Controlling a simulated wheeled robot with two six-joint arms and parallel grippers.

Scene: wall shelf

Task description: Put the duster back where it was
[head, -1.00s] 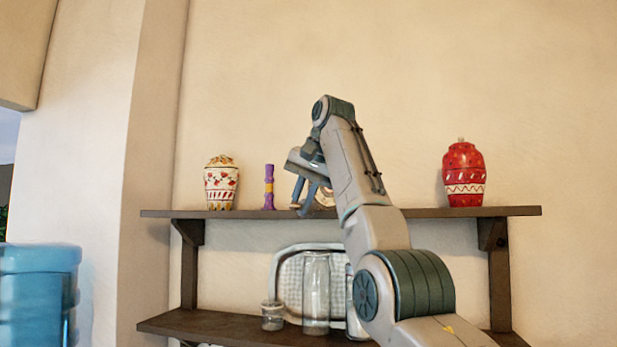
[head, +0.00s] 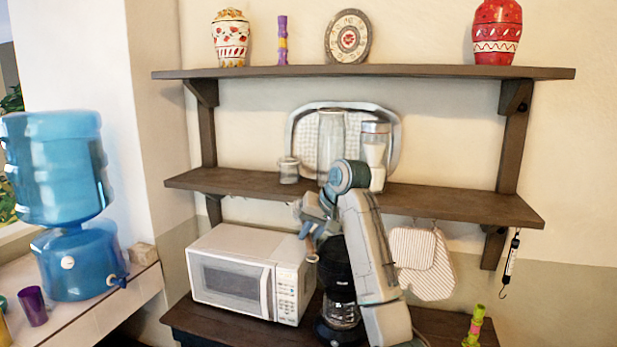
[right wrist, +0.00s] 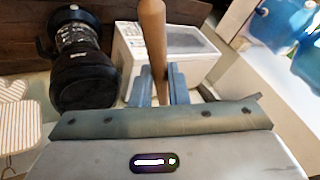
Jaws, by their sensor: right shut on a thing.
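My right gripper (head: 308,238) is in front of the coffee maker and the microwave's right side, below the middle shelf. In the right wrist view its two blue fingers (right wrist: 160,88) are shut on a brown wooden handle, which I take for the duster (right wrist: 152,40). The dusting end is not visible. In the head view only a small brown bit of it (head: 312,258) shows below the fingers. My left gripper is not in view.
The top shelf (head: 420,71) holds two jars, a purple stick and a round clock plate (head: 348,37). The middle shelf (head: 450,200) holds glassware and a tray. A microwave (head: 235,275) and coffee maker (head: 335,275) stand below. Oven mitts (head: 425,262) hang right; a water dispenser (head: 70,200) stands left.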

